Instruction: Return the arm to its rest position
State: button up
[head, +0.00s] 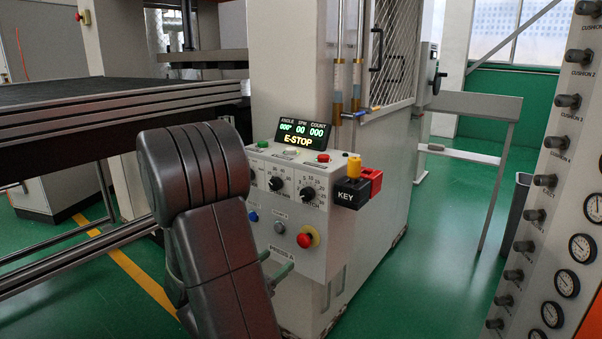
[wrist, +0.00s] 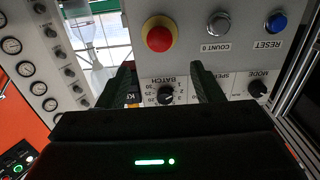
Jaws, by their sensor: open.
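My arm (head: 205,215) rises at the front left of the head view, bent at a dark grey joint, and covers part of the control panel (head: 338,225). My gripper (wrist: 165,72) shows in the wrist view with two dark fingers apart and nothing between them. The panel lies beyond the fingers, upside down in that view, with the BATCH knob (wrist: 166,94) between them. In the head view the gripper is mostly hidden behind my arm. I cannot tell whether a fingertip touches the panel.
A red emergency button (head: 308,237) sits low on the panel, under a display (head: 304,132) reading E-STOP. A KEY block (head: 351,193) juts from its right side. A press bed (head: 110,95) stands left, a gauge panel (head: 565,200) right. Green floor (head: 430,270) between is clear.

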aim_at(301, 241)
jog(key=b+x, duration=0.1)
jog(key=x, duration=1)
jog(key=shift+b, duration=0.3)
